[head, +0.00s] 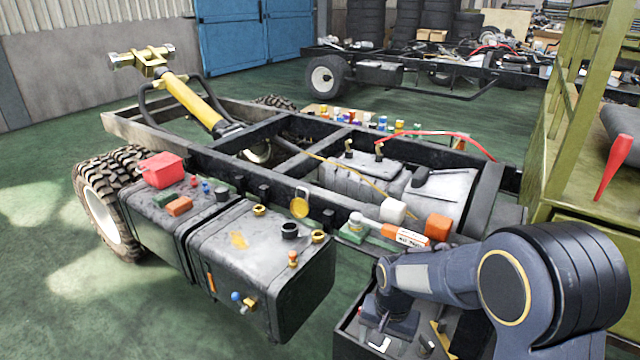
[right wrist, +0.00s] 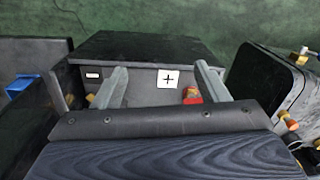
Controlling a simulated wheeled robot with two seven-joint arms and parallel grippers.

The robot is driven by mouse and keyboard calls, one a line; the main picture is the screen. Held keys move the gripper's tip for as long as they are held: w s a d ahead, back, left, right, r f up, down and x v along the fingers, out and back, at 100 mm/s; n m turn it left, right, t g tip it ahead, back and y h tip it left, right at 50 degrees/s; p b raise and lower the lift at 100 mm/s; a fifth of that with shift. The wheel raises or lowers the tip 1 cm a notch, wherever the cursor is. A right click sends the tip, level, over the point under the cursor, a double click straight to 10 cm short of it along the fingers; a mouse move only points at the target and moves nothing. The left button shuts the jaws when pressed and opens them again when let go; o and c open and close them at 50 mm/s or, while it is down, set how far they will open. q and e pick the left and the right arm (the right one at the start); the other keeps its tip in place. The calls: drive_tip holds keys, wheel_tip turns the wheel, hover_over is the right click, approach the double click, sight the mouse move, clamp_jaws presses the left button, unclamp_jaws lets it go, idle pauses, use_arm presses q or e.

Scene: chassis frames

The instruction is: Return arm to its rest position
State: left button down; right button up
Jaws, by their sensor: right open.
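My right arm (head: 500,285) reaches in from the lower right of the head view. My right gripper (head: 388,322) hangs over a dark open box (head: 345,345) at the bottom of that view. In the right wrist view the two grey fingers of the right gripper (right wrist: 163,82) stand wide apart with nothing held between them. Beyond them is a dark box wall with a white plus label (right wrist: 168,79). A small red-orange item (right wrist: 192,95) lies near the right finger. My left gripper is not in view.
The chassis frame (head: 265,135) carries dark tanks (head: 250,250) topped with caps and small parts. An olive rack (head: 560,130) stands at right. Green floor is open at left.

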drive_tip(key=s+d+r+n+t+y+p, duration=0.1)
drive_tip(key=s+d+r+y+p, duration=0.15)
drive_tip(key=s+r, duration=0.4)
drive_tip(key=s+d+r+t+y+p, duration=0.1)
drive_tip(key=s+d+r+t+y, duration=0.2)
drive_tip(key=r, duration=0.6)
drive_tip(key=s+d+r+n+h+p, duration=0.1)
drive_tip(key=s+r, duration=0.1)
drive_tip(key=s, duration=0.3)
drive_tip(key=s+r+n+t+h+p, duration=0.1)
drive_tip(key=s+r, duration=0.1)
drive_tip(key=s, duration=0.4)
drive_tip(key=shift+s+d+r+t, duration=0.3)
drive_tip(key=shift+d, duration=0.05)
